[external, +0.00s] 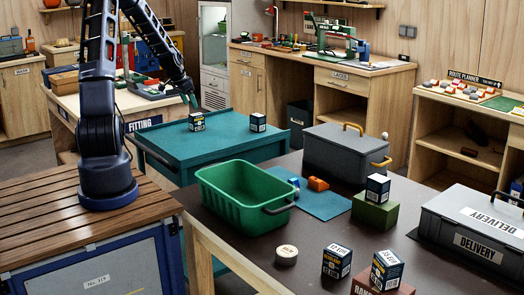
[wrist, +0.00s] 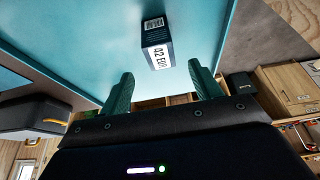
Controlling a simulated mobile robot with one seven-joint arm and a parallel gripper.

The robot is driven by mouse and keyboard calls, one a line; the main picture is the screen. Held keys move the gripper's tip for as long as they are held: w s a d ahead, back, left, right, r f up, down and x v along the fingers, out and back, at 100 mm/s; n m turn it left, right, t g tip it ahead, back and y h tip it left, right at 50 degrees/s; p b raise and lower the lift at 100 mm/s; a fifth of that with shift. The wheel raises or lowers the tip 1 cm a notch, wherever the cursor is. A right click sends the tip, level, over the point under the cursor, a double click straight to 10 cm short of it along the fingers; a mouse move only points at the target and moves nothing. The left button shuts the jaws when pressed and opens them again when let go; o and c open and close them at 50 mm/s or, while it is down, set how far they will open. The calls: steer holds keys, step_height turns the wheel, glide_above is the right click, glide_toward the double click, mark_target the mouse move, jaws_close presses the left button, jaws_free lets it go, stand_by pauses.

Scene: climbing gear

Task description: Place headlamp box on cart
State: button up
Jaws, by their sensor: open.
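The cart (external: 222,150) has a flat teal top. Two small dark boxes with white labels stand on it, a left one (external: 197,122) and a right one (external: 258,122). I cannot read which box is the headlamp box. My gripper (external: 189,99) is open and empty, pointing down just above the left box in the external view. In the wrist view the two green fingers (wrist: 160,88) are spread wide. A dark box with white lettering (wrist: 156,44) stands on the teal top beyond the fingertips, roughly centred between them and apart from them.
The dark table in front holds a green bin (external: 235,197), a grey toolbox (external: 343,155) and a delivery case (external: 478,232). Similar dark boxes stand there: one (external: 377,187) on a green block, others (external: 336,261) (external: 387,269) near the front. The cart top is clear between its boxes.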

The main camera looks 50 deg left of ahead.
steer(key=shift+v, duration=0.75)
steer(key=shift+d, duration=0.1)
steer(key=s+d+r+g+y, duration=0.1)
steer(key=s+d+r, duration=0.3)
steer(key=d+r, duration=0.65)
steer(key=s+d+r, duration=0.5)
steer(key=d+r, duration=0.2)
steer(key=d, duration=0.7)
steer(key=s+d+r, duration=0.2)
steer(key=s+d, duration=0.4)
steer(key=s, duration=0.3)
steer(key=s+d+r+t+h, duration=0.1)
steer(key=s+d+r, duration=0.2)
steer(key=s+d, duration=0.3)
steer(key=s, duration=0.4)
steer(key=shift+r, duration=0.2)
